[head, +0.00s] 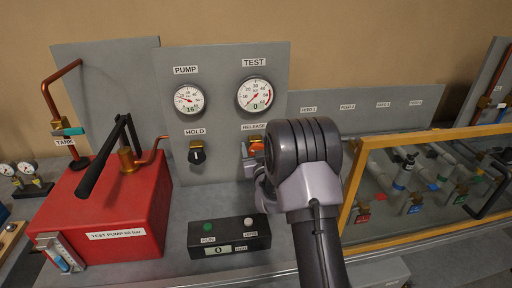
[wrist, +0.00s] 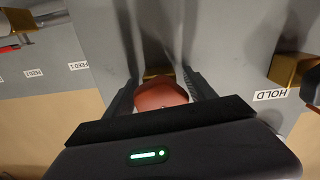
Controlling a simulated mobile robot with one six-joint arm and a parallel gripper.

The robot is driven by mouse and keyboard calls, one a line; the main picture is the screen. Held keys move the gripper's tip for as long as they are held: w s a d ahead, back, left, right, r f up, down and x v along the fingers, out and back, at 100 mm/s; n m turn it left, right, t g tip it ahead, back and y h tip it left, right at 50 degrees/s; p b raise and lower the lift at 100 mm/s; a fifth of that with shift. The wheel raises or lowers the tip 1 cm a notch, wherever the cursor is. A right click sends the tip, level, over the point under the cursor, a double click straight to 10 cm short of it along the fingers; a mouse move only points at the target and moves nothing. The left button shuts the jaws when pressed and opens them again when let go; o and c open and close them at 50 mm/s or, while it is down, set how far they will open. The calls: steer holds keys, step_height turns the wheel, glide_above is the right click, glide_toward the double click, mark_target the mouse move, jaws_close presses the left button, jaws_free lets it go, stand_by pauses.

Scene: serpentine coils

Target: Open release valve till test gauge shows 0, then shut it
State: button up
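The TEST gauge (head: 255,95) on the grey panel has its needle at the lower left, and its small display reads 0. The release valve's orange-red knob (head: 257,145) is below it under the RELEASE label, partly hidden by my arm. In the wrist view the knob (wrist: 162,96) sits between the two fingers of my gripper (wrist: 162,88). The fingers flank it closely on both sides and appear closed on it. A brass part of the valve shows behind the knob. The knob's exact turn cannot be told.
The black HOLD knob (head: 197,153) is left of the release valve. The red test pump (head: 112,210) stands at left, a black button box (head: 229,237) in front. A wooden-framed clear panel (head: 425,190) is close right of my arm.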

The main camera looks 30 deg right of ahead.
steer(key=c, duration=1)
steer(key=shift+f+m+b, duration=0.25)
steer(key=shift+m+b, duration=0.15)
steer(key=shift+b, duration=0.75)
steer(key=shift+c, duration=0.2)
steer(key=shift+r+m+b, duration=0.15)
steer(key=shift+m+b, duration=0.25)
steer(key=shift+b, duration=0.2)
steer(key=shift+r, duration=0.15)
steer(key=o, duration=1.4)
steer(key=v, duration=1.7)
steer(key=shift+s+a+r, duration=0.1)
steer(key=shift+s, duration=0.15)
